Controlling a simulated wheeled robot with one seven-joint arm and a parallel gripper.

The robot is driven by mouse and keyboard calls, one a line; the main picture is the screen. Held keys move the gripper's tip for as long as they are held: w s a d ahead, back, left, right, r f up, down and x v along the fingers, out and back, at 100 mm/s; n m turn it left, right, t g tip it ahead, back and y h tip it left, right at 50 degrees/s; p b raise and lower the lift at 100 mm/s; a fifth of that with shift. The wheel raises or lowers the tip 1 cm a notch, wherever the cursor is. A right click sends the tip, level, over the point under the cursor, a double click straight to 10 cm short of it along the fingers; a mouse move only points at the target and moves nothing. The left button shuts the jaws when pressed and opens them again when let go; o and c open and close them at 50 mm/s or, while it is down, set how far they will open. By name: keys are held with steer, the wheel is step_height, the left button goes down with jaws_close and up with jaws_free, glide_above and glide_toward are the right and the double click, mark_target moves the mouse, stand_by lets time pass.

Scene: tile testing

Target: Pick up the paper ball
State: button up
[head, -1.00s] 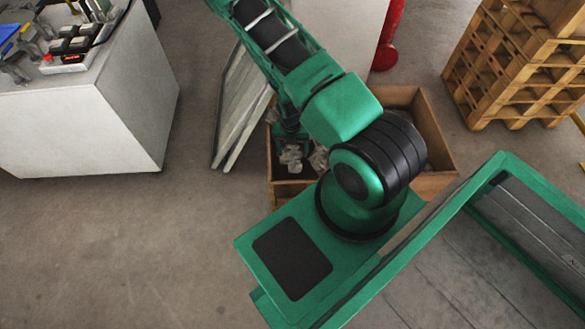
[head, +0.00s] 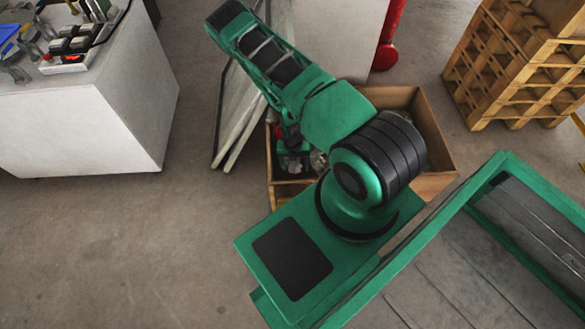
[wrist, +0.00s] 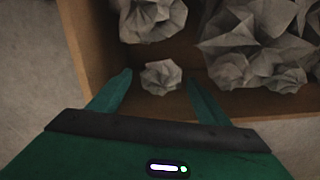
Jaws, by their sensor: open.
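A small crumpled grey paper ball (wrist: 161,77) lies in the wooden box, close to the box wall nearest my gripper in the wrist view. My gripper (wrist: 158,78) is open, with one green finger on each side of this ball. I cannot tell whether the fingers touch it. Larger crumpled paper balls (wrist: 260,40) lie farther in, and another paper ball (wrist: 150,18) is at the top. In the head view my gripper (head: 293,160) is inside the box, mostly hidden by my arm. A bit of paper (head: 318,160) shows beside it.
The wooden box (head: 440,130) has raised walls around my gripper. Grey panels (head: 236,120) lean just left of it. A white cabinet with tools (head: 90,115) stands at left, stacked wooden pallets (head: 515,65) at upper right. The floor (head: 110,240) at lower left is clear.

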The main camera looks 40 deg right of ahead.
steer(key=shift+f, duration=0.2)
steer(key=c, duration=1.1)
steer(key=shift+r, duration=0.1)
